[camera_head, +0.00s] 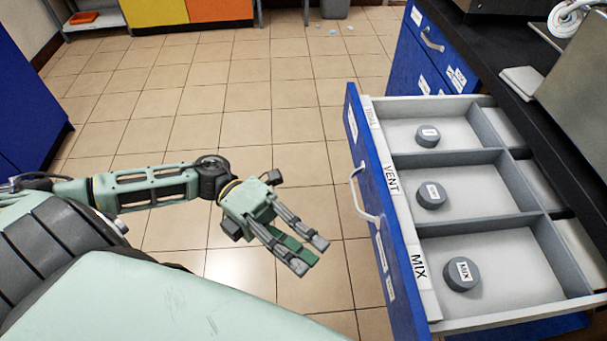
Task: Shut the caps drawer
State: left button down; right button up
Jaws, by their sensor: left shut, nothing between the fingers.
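The caps drawer (408,232) stands pulled out from the blue cabinet at the right, its blue front facing left with a pale handle (362,195). It has three compartments in a row, with labels along the front edge; VENT and MIX are readable. Each compartment holds one dark round cap: a far cap (428,136), a middle cap (432,195) and a near cap (462,274) labelled MIX. My left gripper (309,257) is shut and empty over the floor, left of the drawer front and apart from the handle. My right gripper is out of view.
A black worktop (520,100) runs above the cabinet at the right, with grey equipment on it. Another blue cabinet (30,110) stands at the left. The tiled floor (200,100) between is clear, apart from small scraps at the back.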

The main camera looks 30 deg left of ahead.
pick_arm(q)
jog(key=w+d, duration=0.1)
jog(key=d, duration=0.8)
jog(key=shift+w, duration=0.3)
